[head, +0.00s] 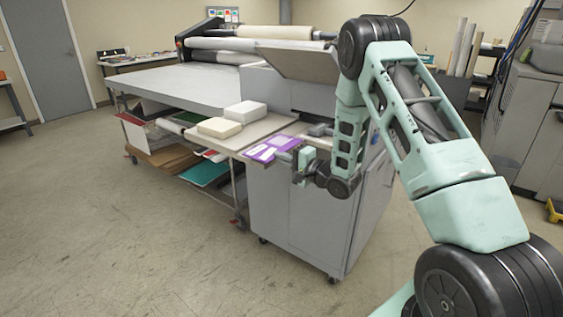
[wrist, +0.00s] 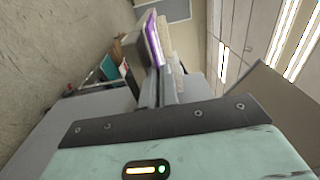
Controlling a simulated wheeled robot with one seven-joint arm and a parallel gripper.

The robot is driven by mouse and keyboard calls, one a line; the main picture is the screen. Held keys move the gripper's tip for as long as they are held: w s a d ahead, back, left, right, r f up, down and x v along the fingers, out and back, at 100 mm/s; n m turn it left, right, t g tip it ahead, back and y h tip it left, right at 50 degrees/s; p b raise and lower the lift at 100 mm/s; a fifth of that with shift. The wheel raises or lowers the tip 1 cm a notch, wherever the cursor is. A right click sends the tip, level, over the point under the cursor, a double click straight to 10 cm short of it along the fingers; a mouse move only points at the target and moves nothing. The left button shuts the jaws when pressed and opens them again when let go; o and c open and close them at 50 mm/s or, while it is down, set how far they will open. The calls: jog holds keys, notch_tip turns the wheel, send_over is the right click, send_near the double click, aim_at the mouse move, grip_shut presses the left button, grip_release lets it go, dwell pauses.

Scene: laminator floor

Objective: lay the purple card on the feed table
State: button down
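The purple card (head: 268,149), with pale panels on its face, is at the front edge of the worktop beside the feed unit in the head view. In the wrist view the card (wrist: 154,42) shows nearly edge-on, rising from between the fingertips. My gripper (head: 299,158) is closed on the card's near edge; its two fingers (wrist: 160,85) stand close together. I cannot tell whether the card touches the worktop. The feed table (head: 170,88), a long, bare grey surface, lies to the left, in front of the laminator rollers (head: 240,45).
Two cream blocks (head: 219,127) and (head: 245,111) sit on the worktop between the card and the feed table. A raised grey panel (head: 297,63) stands behind. Coloured sheets (head: 204,173) fill the shelf below. The floor (head: 120,240) at front left is clear.

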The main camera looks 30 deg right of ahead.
jog(key=shift+f, duration=0.7)
jog(key=shift+f, duration=0.2)
jog(key=c, duration=1.7)
grip_release()
jog(key=shift+r, duration=0.1)
